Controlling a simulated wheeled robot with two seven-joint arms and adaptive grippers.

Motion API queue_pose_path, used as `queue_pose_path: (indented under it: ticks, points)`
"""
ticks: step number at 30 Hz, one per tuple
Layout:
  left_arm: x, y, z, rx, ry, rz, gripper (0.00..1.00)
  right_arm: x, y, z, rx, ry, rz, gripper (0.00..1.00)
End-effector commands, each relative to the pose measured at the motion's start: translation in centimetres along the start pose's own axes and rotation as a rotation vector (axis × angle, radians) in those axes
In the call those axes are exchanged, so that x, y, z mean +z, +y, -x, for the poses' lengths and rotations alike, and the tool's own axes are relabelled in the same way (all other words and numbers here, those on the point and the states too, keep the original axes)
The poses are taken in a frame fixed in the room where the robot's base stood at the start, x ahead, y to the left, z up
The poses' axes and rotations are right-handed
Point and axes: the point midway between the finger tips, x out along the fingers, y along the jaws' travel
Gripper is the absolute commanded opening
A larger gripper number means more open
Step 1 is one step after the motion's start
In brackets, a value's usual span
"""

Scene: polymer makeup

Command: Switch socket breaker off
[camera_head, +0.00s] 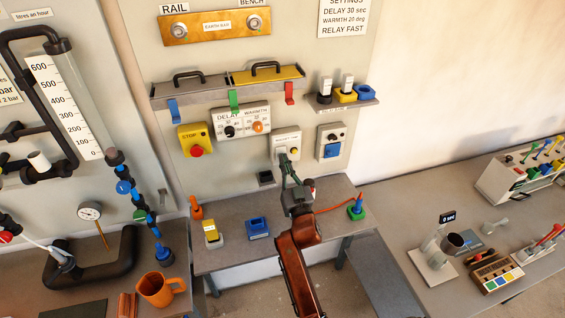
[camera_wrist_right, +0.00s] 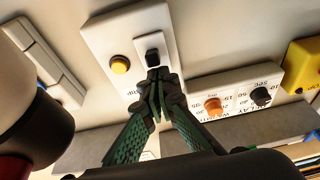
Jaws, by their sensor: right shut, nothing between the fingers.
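The socket breaker is a white wall box (camera_head: 286,139) with a yellow button and a black switch, in the middle of the panel. In the right wrist view the box (camera_wrist_right: 101,36) shows close up, with its yellow button (camera_wrist_right: 120,64) and black switch (camera_wrist_right: 152,56) on a raised white plate. My right gripper (camera_head: 286,164) is shut and empty, its fingertips at the lower end of the switch. In the wrist view the fingertips (camera_wrist_right: 154,82) overlap the bottom of the switch; I cannot tell whether they touch it. My left gripper is out of view.
A delay and warmth box (camera_head: 240,121) and a yellow stop box (camera_head: 194,139) are left of the breaker. A box with a blue cover (camera_head: 330,142) is to its right. A small table (camera_head: 233,257) with several coloured items stands below.

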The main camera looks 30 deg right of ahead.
Motion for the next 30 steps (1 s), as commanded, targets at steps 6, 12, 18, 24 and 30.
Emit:
queue_pose_path:
  ticks: [6, 12, 18, 24, 30]
  points:
    - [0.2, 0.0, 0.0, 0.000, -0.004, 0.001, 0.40, -2.7, 0.0, -0.8, -0.002, 0.007, 0.001, 0.00]
    - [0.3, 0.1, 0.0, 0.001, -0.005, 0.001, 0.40, -6.4, 0.0, -1.9, -0.002, 0.007, 0.001, 0.00]
    - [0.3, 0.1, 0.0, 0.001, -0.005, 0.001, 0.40, -8.9, 0.0, -2.7, -0.001, 0.004, 0.001, 0.00]
    - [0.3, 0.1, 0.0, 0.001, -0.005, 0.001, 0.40, -9.6, 0.0, -2.9, -0.001, 0.001, 0.000, 0.00]
    - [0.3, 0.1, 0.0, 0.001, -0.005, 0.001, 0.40, -9.5, 0.0, -2.9, -0.001, 0.001, 0.000, 0.00]
